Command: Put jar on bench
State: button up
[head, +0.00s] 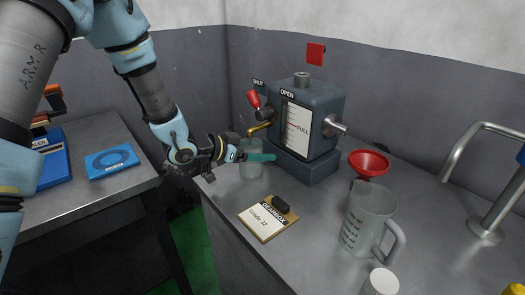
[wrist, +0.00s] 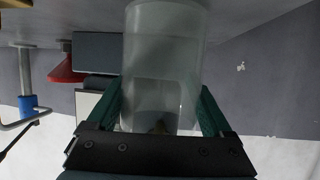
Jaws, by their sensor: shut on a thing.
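A translucent, pale grey jar (head: 250,168) is at the left of the bench (head: 310,225), below and beside the brass spout of the hydraulic unit (head: 306,115). My gripper (head: 258,157) comes in from the left, with its green fingers around the jar's sides. In the wrist view, which looks upside down, the jar (wrist: 165,50) is held between both fingers, and my gripper (wrist: 160,95) is shut on it. The jar's base is near or on the bench top; I cannot tell whether it touches.
A clipboard (head: 262,222) with a dark object lies in front of the jar. A measuring jug (head: 366,225), red funnel (head: 368,163), white-topped container (head: 381,281) and tap (head: 484,228) stand to the right. A separate table (head: 115,190) with blue items is at left.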

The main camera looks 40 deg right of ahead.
jog(key=shift+f, duration=0.2)
jog(key=o, duration=1.2)
jog(key=shift+r, duration=0.15)
jog(key=shift+a+r, duration=0.1)
jog(key=shift+a, duration=0.05)
jog(key=b+v, duration=0.2)
jog(key=v, duration=0.9)
jog(key=shift+a+r, duration=0.1)
jog(key=shift+a, duration=0.25)
